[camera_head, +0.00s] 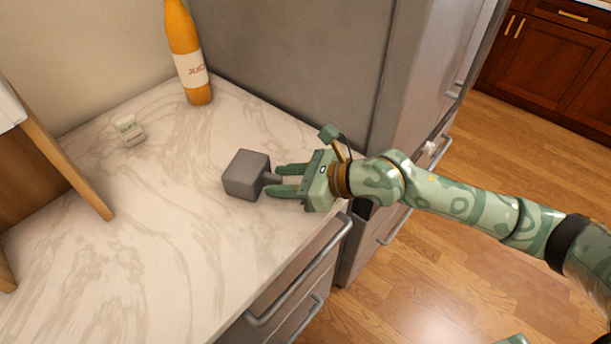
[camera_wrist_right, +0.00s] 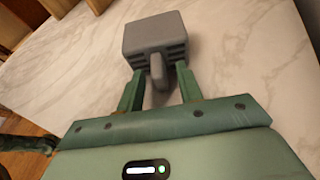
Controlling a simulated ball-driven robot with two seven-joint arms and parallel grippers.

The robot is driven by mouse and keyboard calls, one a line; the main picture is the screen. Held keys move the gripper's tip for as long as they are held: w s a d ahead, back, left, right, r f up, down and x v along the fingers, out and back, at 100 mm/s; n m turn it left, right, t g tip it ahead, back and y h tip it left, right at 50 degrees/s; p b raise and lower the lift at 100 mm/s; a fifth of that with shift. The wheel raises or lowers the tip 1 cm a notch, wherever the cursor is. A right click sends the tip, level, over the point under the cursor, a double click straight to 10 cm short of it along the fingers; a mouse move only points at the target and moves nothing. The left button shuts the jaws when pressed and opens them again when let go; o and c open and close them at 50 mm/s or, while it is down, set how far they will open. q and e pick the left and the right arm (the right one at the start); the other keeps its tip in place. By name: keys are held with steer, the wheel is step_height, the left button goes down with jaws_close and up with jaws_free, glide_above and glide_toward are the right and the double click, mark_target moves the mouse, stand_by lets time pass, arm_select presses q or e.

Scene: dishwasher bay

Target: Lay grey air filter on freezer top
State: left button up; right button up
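The grey air filter (camera_head: 246,174) is a grey block with a short handle, at the right part of a pale marble top (camera_head: 150,240) with metal-handled drawers below. It appears to rest on the marble. In the wrist view the filter (camera_wrist_right: 155,38) shows slatted sides, and its handle points toward me. My right gripper (camera_head: 279,181) reaches in from the right. Its two green fingers are apart, one on each side of the handle, and the wrist view shows gaps between the handle and the fingers (camera_wrist_right: 158,85).
An orange juice bottle (camera_head: 190,60) stands at the back of the marble. A wooden board-like piece (camera_head: 60,155) stands at the left. A tall grey fridge-like cabinet (camera_head: 300,60) rises behind. The marble's middle is clear.

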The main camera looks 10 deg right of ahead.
steer(key=v, duration=1.1)
steer(key=shift+d+p, duration=0.2)
steer(key=shift+p, duration=0.2)
steer(key=shift+s, duration=0.1)
